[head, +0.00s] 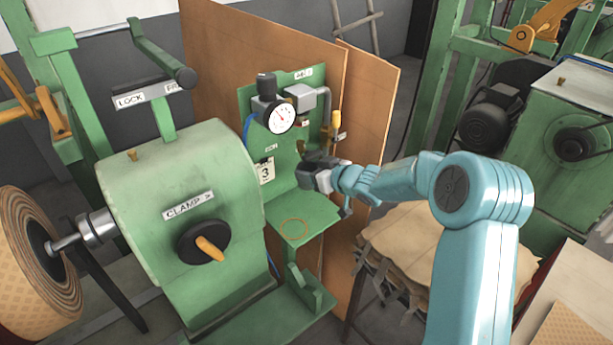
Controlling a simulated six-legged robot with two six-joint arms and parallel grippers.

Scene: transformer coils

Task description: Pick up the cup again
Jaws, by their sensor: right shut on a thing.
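My right gripper (316,172) is in front of the green upright panel (247,106), above the small green shelf (312,212). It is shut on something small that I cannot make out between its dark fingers. No cup shows clearly, so I cannot tell whether the held thing is the cup. An orange ring (294,228) is marked on the shelf, and nothing stands in it. My left gripper is not in view.
A pressure gauge (280,118) and a yellow-handled part (336,118) are on the panel near my gripper. The green clamp machine (172,170) stands at left, with a wound coil (30,262) beside it. Brown boards (370,85) rise behind. A cloth-covered stand (400,240) is below my right arm.

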